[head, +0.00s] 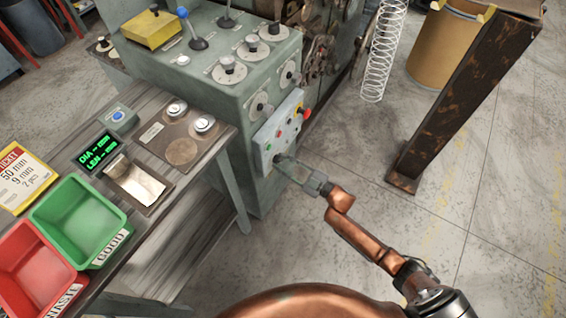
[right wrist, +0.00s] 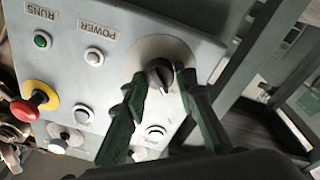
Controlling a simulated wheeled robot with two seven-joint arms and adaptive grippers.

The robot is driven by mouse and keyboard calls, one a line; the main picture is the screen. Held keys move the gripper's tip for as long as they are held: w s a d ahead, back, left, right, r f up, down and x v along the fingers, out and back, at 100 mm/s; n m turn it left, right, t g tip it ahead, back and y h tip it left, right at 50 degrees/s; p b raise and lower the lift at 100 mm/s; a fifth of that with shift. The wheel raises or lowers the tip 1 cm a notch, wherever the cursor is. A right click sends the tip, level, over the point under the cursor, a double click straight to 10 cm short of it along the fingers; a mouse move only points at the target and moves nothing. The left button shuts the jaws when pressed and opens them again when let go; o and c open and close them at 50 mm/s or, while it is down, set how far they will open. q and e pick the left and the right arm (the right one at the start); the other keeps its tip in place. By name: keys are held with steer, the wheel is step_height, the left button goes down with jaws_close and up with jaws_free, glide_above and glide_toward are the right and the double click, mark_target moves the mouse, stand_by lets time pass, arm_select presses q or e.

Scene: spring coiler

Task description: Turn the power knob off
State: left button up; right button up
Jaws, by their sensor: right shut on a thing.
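The power knob (right wrist: 160,73) is black with a pale pointer line and sits on a round grey plate on the control panel (right wrist: 178,22). My right gripper (right wrist: 163,82) has one finger on each side of the knob and is shut on it. In the head view, my right gripper (head: 284,163) reaches the lower part of the light panel (head: 266,139) on the machine's side. The knob is mostly hidden there by the fingertips. My left gripper is not in view.
A red emergency button (right wrist: 40,97) on a yellow base, a green button (right wrist: 42,40) and a white POWER lamp (right wrist: 94,57) share the panel. The worktable (head: 232,128) stands left of it.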

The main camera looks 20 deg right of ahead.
steer(key=o, duration=1.2)
steer(key=shift+c, duration=0.2)
steer(key=v, duration=1.2)
